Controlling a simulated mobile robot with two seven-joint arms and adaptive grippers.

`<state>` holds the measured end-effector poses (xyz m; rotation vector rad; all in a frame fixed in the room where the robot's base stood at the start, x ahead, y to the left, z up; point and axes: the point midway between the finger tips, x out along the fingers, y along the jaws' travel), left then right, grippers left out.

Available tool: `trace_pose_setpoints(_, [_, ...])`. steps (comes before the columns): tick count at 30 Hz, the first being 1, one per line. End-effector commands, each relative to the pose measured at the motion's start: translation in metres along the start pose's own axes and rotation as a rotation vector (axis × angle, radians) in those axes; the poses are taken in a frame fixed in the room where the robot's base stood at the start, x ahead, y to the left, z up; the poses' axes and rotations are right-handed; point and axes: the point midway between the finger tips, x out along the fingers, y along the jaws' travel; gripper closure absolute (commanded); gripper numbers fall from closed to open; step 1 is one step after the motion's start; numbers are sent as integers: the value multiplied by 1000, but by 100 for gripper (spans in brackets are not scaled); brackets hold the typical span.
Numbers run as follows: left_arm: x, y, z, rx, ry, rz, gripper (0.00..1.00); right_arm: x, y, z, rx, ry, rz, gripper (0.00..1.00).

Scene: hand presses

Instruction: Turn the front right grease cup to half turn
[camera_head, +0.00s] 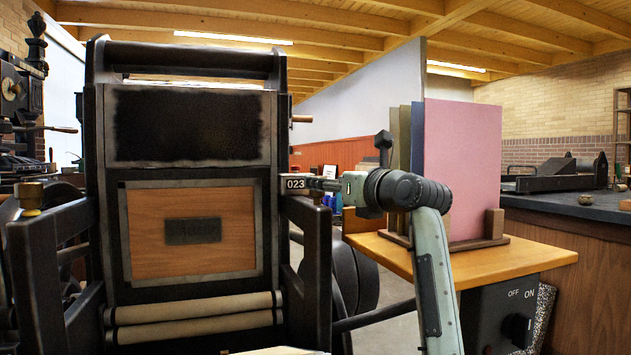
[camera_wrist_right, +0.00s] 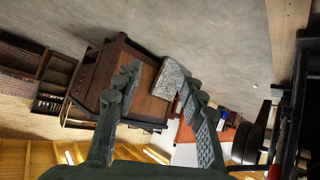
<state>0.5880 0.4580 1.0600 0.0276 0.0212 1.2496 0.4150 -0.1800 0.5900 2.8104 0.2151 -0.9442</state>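The hand press (camera_head: 192,232) stands at the left and centre of the head view. A brass grease cup (camera_head: 29,197) sits on top of its left front post. I cannot make out a grease cup on the right front post (camera_head: 312,250); my right gripper and a counter plate reading 023 (camera_head: 295,184) are by its top. My right gripper (camera_head: 318,184) is beside that plate, pointing left. In the wrist view its two fingers (camera_wrist_right: 157,77) are spread, with nothing held between them. My left gripper is in neither view.
A wooden side table (camera_head: 480,262) holds upright boards, with a pink one (camera_head: 461,165) in front, right behind my right arm. A switch box (camera_head: 505,318) is below it. A dark-topped counter (camera_head: 580,206) stands at the right.

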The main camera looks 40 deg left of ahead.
Motion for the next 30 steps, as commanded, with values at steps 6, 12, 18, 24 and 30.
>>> trace_pose_setpoints(6, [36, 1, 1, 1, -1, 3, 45, -3, 8, 15, -2, -72, 16, 60])
trace_pose_setpoints(12, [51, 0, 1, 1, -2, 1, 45, -4, 11, 23, -2, -105, 23, 60])
trace_pose_setpoints(18, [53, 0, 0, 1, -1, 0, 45, -4, 11, 24, -2, -110, 24, 60])
trace_pose_setpoints(24, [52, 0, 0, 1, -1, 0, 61, -4, 11, 24, -2, -110, 24, 60])
trace_pose_setpoints(30, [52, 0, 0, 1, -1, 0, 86, -4, 11, 24, -2, -110, 24, 60])
